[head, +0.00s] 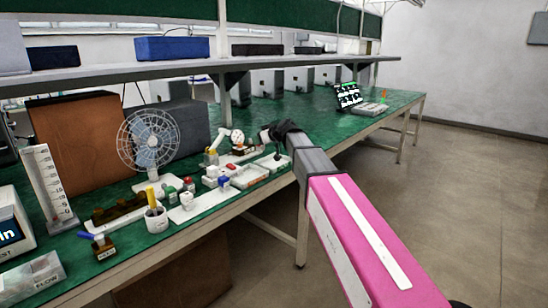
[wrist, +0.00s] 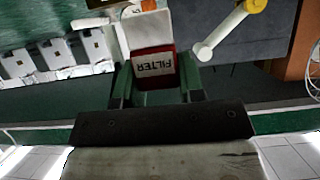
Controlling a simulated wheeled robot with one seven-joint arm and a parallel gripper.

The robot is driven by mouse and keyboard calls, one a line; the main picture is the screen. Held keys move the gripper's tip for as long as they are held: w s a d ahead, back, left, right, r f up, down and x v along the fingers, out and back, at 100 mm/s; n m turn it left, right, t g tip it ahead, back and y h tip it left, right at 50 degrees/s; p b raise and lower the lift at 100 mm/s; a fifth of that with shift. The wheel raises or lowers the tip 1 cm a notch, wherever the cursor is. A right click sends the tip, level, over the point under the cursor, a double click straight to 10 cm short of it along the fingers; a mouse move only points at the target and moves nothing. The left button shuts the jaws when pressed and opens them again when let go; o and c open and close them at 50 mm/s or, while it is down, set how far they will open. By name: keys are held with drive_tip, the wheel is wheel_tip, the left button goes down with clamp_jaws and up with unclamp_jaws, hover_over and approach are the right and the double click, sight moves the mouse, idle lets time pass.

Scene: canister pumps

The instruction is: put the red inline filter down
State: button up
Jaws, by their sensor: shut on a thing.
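The red inline filter (wrist: 153,61) shows in the wrist view as a red block with a white label reading FILTER, upside down in the picture. It sits between the two dark green fingers of my gripper (wrist: 156,84), which is shut on it. A pale block adjoins the filter's far side; I cannot tell whether it is part of it. In the head view my gripper (head: 279,131) is a dark shape over the green bench (head: 382,122), near its front edge. The filter cannot be made out there, and whether it touches the bench is unclear.
A fan (head: 150,143), a white cup (head: 156,218) and several small red, white and blue parts crowd the bench left of my gripper. A shelf (head: 200,72) runs above.

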drive_tip(key=d+f, duration=0.1)
drive_tip(key=d, duration=0.1)
drive_tip(key=w+d+f, duration=0.1)
drive_tip(key=d, duration=0.1)
drive_tip(key=w+d+f, duration=0.1)
drive_tip(key=d+f, duration=0.1)
drive_tip(key=shift+w, duration=0.1)
drive_tip(key=shift+f, duration=1.95)
drive_tip(key=o, duration=0.9)
drive_tip(key=shift+f, duration=0.1)
drive_tip(key=shift+o, duration=0.2)
